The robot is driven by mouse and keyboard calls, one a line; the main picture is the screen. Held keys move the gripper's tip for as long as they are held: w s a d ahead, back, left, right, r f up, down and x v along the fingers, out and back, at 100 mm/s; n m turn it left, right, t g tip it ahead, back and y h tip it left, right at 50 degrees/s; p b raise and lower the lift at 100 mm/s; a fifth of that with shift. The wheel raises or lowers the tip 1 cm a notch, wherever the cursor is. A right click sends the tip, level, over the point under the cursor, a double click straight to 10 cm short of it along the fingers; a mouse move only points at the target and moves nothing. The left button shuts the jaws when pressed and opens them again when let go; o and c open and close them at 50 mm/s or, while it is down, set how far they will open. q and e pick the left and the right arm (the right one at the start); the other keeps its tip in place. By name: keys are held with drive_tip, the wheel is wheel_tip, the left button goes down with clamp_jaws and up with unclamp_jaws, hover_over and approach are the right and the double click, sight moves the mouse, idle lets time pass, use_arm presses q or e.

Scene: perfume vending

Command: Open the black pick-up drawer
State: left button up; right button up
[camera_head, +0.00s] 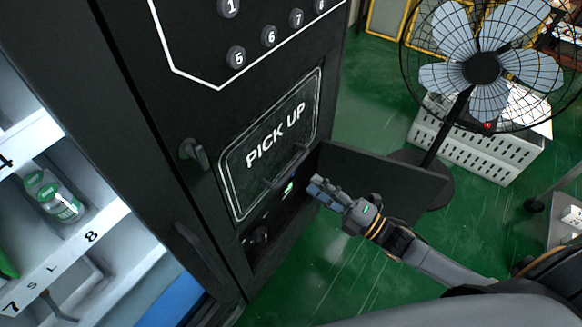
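The black pick-up drawer front (235,185) carries white "PICK UP" lettering and a light outline. It sits low on the black vending machine (190,90), with a dark bar handle (288,168) near its lower right edge. My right gripper (316,188) is just right of that handle, pointing left toward the machine. It appears apart from the handle, and I cannot tell how far its fingers are spread. Below the drawer front is a dark recess (262,222) with a small green-and-white item (288,188) at its edge. My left gripper is out of view.
A black panel (395,180) juts out from the machine beside and behind my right gripper. A standing fan (482,68) and a white perforated crate (470,145) are at the upper right. White shelves (95,235) with bottles are at the left. Green floor (355,285) is open below.

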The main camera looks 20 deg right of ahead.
sight(292, 168)
drive_tip(key=x, duration=0.8)
drive_tip(key=shift+w+a+f+p, duration=0.1)
drive_tip(key=shift+w+p, duration=0.1)
drive_tip(key=shift+p, duration=0.1)
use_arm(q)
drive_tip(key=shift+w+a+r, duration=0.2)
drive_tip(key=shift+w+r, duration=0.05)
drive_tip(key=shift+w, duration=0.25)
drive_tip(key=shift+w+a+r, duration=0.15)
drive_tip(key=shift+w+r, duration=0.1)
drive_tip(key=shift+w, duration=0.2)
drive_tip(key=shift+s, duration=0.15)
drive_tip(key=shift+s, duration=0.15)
use_arm(e)
clamp_jaws()
